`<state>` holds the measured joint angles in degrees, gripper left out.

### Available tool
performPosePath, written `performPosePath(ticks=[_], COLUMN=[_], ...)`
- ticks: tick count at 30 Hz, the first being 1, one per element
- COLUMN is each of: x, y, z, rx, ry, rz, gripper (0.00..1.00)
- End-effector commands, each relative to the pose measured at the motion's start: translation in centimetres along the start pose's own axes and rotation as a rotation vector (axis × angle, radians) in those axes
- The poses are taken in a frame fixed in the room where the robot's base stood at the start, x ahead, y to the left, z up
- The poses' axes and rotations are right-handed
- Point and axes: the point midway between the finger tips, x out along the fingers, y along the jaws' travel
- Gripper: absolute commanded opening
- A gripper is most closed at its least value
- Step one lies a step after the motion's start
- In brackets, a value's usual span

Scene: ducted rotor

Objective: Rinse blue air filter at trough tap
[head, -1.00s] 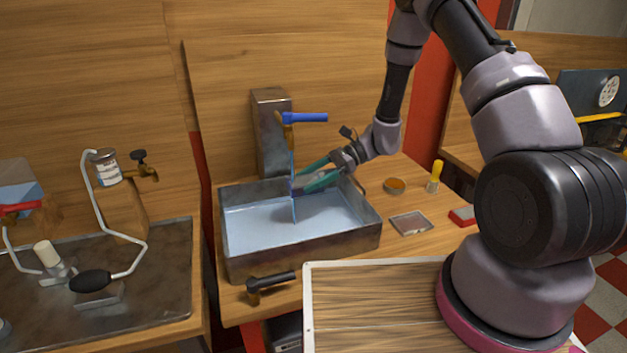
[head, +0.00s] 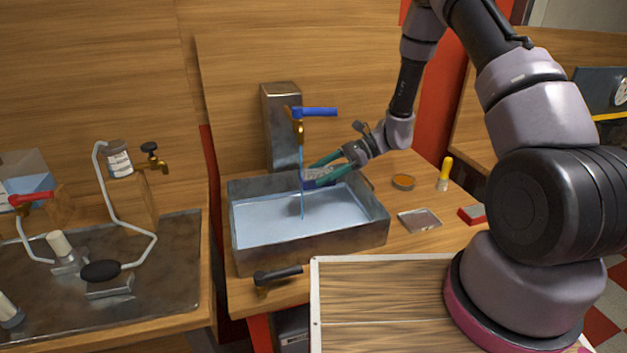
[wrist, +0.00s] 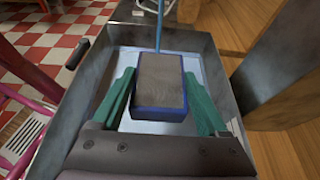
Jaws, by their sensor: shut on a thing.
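The air filter (wrist: 158,80) is a block with a blue frame and a grey-brown face. My gripper (wrist: 160,98) is shut on it, with a green finger on each side. In the head view the filter (head: 311,184) is partly hidden by my gripper (head: 320,173), above the trough. The steel trough (head: 300,247) holds pale blue water. The brass tap (head: 299,128) has a blue lever (head: 319,112) and runs a thin stream (head: 302,205) into the trough. In the wrist view the stream (wrist: 158,35) meets the filter's far end.
A second bench with taps is at left.

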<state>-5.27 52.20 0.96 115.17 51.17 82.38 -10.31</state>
Motion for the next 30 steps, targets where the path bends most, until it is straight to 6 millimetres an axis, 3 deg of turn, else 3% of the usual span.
performPosePath(ticks=[17,30], x=[1.0,0.4], y=[0.6,0.2], z=[0.5,0.2], rx=[0.000,-0.001], ry=[0.000,-0.001], rz=[0.001,-0.001], gripper=[0.19,0.19])
